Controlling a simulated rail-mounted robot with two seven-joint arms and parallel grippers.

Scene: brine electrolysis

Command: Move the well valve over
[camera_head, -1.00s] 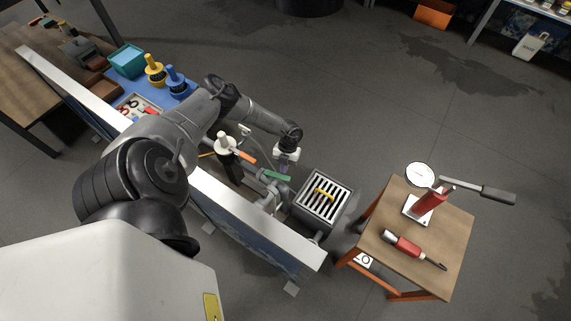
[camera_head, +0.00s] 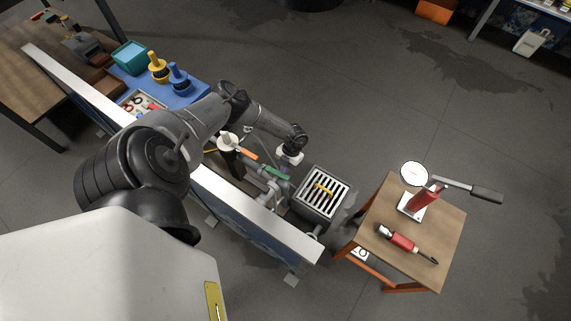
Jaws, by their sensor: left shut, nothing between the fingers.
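Several lever handles sit along the grey pipework behind the long white-topped barrier. An orange handle (camera_head: 249,154) lies beside a white-capped dark post, and a green handle (camera_head: 278,173) is to its right and nearer. I cannot tell from labels which is the well valve. My left arm reaches over the barrier from the left. Its gripper (camera_head: 288,165) is shut and empty, just above and right of the green handle in the picture. Contact with the handle cannot be made out, and the fingertips are small and partly hidden. My right gripper is not in view.
A slotted grate box (camera_head: 322,184) with a yellow handle stands right of the gripper. A wooden table (camera_head: 440,220) holds a red gauge tool and a red-handled tool. The white-topped barrier (camera_head: 255,219) runs in front of the pipes. Open floor lies behind.

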